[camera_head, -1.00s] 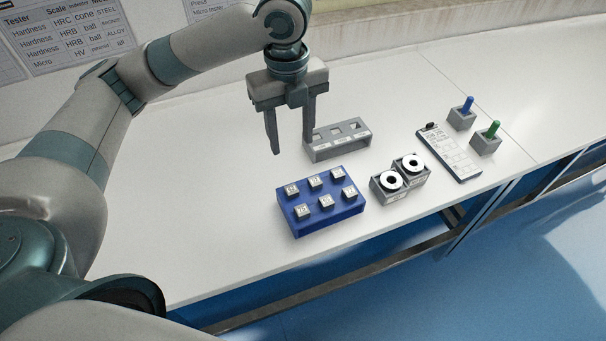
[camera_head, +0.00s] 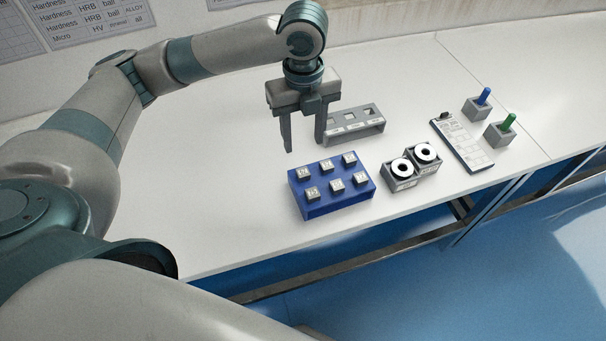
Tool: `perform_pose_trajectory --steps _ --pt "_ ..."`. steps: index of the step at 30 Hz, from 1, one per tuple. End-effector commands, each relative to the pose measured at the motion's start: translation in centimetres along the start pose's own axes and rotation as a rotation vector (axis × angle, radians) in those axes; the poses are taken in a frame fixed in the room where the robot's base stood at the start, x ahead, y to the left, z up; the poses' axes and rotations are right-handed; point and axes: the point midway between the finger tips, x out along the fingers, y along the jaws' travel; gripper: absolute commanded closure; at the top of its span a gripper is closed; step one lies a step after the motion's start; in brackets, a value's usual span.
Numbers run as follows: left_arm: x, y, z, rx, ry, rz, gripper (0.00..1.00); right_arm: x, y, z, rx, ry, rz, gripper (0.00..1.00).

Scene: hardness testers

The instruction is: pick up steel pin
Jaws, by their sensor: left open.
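My left gripper (camera_head: 305,147) is open and empty, pointing down above the table behind the blue block. The blue block (camera_head: 341,199) holds several small grey labelled pieces in two rows. I cannot tell which of these pieces, if any, is the steel pin; one front-row piece (camera_head: 313,193) is a small pale cube with a marking too small to read. A grey rack (camera_head: 362,133) with square openings stands just right of the gripper, its left end partly behind a finger. My right gripper is not in view.
Two grey holders with white rings (camera_head: 402,169) stand right of the blue block. A clipboard (camera_head: 464,148) lies farther right. Beyond it, a blue peg (camera_head: 485,96) and a green peg (camera_head: 508,122) stand in grey blocks. The white table (camera_head: 235,205) is clear at left; its front edge runs close by.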

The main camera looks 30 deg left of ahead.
Motion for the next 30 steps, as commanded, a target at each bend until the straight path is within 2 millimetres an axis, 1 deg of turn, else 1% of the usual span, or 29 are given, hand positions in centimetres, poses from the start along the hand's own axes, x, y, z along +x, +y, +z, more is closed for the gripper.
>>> perform_pose_trajectory --steps 3,6,10,14,25,28,30 --pt "2.2 0.1 -0.1 0.000 0.002 0.004 0.55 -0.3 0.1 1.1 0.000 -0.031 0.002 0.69" --pt "3.8 0.1 0.0 -0.001 0.002 0.003 0.55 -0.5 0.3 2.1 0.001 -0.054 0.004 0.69" --pt "5.1 0.1 -0.1 0.000 0.001 0.002 0.55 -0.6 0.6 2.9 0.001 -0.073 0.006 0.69" --pt "5.6 0.0 0.0 0.001 0.000 0.000 0.55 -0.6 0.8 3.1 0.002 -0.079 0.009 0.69" --pt "5.8 0.0 -0.1 0.000 0.000 0.000 0.55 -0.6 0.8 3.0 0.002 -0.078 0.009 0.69" --pt "6.3 0.1 -0.1 0.000 0.001 0.001 0.55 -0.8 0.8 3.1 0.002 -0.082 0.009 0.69" --pt "6.8 0.2 -0.2 -0.001 0.003 0.002 0.55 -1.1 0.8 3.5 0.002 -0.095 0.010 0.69"
